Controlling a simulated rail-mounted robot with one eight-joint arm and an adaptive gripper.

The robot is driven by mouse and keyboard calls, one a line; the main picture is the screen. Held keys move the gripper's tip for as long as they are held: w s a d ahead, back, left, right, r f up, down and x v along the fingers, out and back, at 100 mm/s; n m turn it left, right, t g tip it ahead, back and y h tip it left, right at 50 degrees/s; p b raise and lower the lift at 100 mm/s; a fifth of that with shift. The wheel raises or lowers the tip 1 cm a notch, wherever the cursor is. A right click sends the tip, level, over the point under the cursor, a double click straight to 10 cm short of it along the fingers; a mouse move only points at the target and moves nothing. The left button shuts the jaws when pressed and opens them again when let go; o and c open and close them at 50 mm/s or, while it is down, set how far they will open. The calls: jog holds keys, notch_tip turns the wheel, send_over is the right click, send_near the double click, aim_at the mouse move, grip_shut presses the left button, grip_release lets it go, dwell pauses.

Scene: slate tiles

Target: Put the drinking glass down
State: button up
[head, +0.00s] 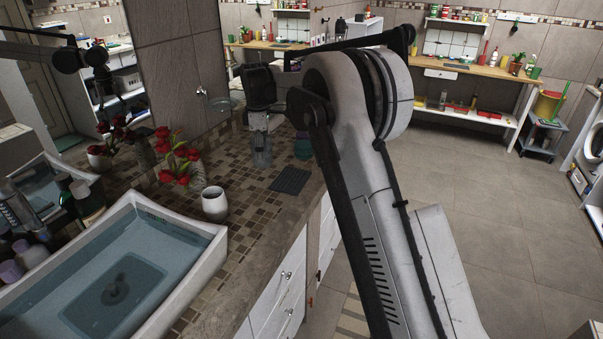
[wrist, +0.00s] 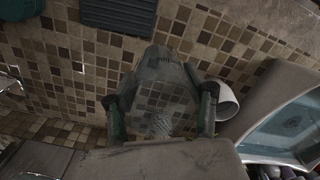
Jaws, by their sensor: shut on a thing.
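The drinking glass (head: 262,154) is clear, with tiled counter showing through it. In the wrist view the glass (wrist: 160,82) lies between the two fingers of my gripper (wrist: 160,112), which touch its sides. In the head view my gripper (head: 260,122) is above the brown mosaic counter (head: 243,222), towards its far end, shut on the glass. The glass looks about upright, with its lower end close to the counter. I cannot tell whether it touches the surface. My arm hides part of the counter to the right.
A dark ribbed mat (head: 290,181) and a teal container (head: 303,146) are close to the glass. A white cup (head: 214,205) stands nearer, beside the water-filled sink (head: 215,243). Red flowers (head: 178,165) stand at the left. Bare counter lies between cup and mat.

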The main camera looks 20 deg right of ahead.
jog(key=w+d+f, duration=0.1)
jog(key=d+f, duration=0.1)
jog(key=d, duration=0.1)
jog(key=w+d+f, duration=0.1)
jog(key=d+f, duration=0.1)
jog(key=d, duration=0.2)
jog(key=w+d+f+p, duration=0.1)
jog(key=w+d+f, duration=0.1)
jog(key=d, duration=0.1)
jog(key=shift+w+d+f, duration=0.1)
jog(key=shift+d+f, duration=0.05)
jog(key=shift+f, duration=0.25)
jog(key=shift+f+p, duration=0.3)
jog(key=shift+f, duration=1.65)
jog(key=shift+f, duration=0.1)
jog(key=shift+f, duration=0.15)
jog(key=o, duration=1.4)
jog(key=shift+c, duration=0.2)
